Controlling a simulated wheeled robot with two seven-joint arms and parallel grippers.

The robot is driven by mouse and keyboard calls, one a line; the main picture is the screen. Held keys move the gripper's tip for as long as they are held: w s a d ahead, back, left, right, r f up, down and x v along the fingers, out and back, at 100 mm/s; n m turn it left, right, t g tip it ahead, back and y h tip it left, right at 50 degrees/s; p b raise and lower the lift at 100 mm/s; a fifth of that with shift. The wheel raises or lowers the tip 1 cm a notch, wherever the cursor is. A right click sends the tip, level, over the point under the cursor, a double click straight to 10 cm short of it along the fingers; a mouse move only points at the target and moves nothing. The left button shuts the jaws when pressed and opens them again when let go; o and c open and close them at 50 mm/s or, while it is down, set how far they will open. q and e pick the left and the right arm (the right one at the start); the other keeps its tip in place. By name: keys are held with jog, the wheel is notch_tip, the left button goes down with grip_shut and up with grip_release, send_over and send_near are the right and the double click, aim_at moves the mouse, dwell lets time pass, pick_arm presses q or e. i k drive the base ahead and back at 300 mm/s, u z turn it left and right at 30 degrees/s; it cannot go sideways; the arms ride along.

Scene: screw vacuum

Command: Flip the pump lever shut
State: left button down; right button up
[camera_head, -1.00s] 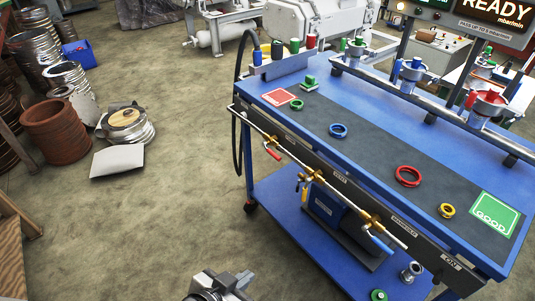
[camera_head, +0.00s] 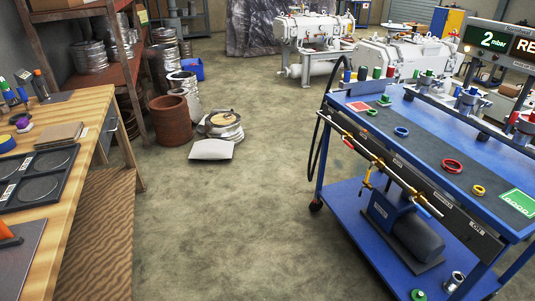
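The blue cart (camera_head: 365,225) stands at the right, with a metal pipe (camera_head: 395,180) and brass valves along its front. A red lever (camera_head: 348,143) sits toward the pipe's far left end. A yellow lever (camera_head: 367,179) hangs down near the middle. A dark pump-like motor (camera_head: 417,235) sits on the lower shelf. Neither of my grippers is in view.
Red ring (camera_head: 452,166), blue ring (camera_head: 401,132) and yellow ring (camera_head: 478,190) lie on the cart top. A wooden bench (camera_head: 75,215) stands at the left. A brown drum (camera_head: 172,120) is behind. The floor between is clear.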

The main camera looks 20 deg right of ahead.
aim_at(342, 137)
jog(key=z, duration=0.2)
jog(key=i, duration=1.45)
jog(key=z, duration=1.45)
jog(key=i, duration=0.5)
jog(key=z, duration=0.55)
